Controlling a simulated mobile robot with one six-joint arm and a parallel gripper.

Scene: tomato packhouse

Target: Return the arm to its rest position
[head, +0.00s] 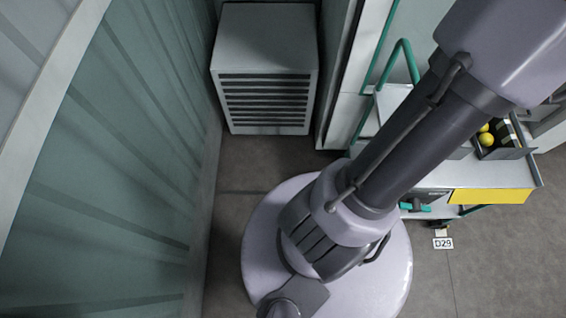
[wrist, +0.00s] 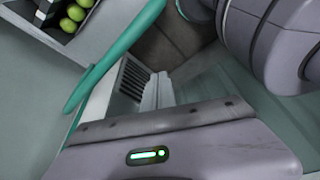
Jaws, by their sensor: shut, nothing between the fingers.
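In the head view my arm crosses from my round base to the upper right, and the gripper is out of that view.
A white cart (head: 492,174) with a green handle (head: 398,62), a yellow panel (head: 489,197) and a dark tray (head: 503,153) of yellow fruit stands at right. A louvred grey cabinet (head: 266,50) stands behind. A green wall (head: 120,150) runs close at left. Floor label D29 (head: 443,243) shows.

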